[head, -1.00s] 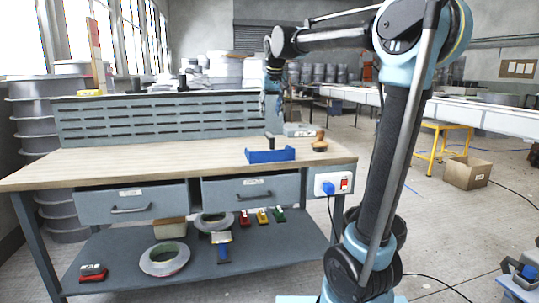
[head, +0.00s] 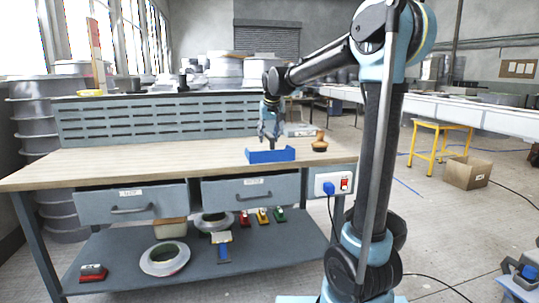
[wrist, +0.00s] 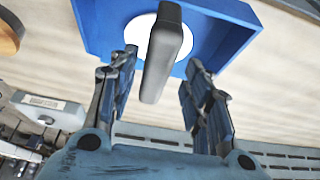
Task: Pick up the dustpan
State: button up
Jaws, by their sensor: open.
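The blue dustpan (head: 271,155) sits on the wooden bench top near its right end. In the wrist view the dustpan (wrist: 225,22) shows its blue tray, a white round patch and a dark grey handle (wrist: 165,52). My gripper (head: 270,138) is above the dustpan in the head view. In the wrist view my gripper (wrist: 158,75) is open, with one finger on each side of the handle and gaps between them. The fingers do not appear to touch the handle.
A brush with a wooden knob (head: 320,141) stands just right of the dustpan. The bench top (head: 130,160) is clear to the left. A slotted back panel (head: 160,120) rises behind. Drawers and a lower shelf (head: 200,258) with tape rolls lie below.

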jog(key=shift+d+x, duration=0.1)
jog(key=shift+x, duration=1.05)
jog(key=shift+d+x, duration=0.15)
jog(key=shift+x, duration=1)
grip_shut()
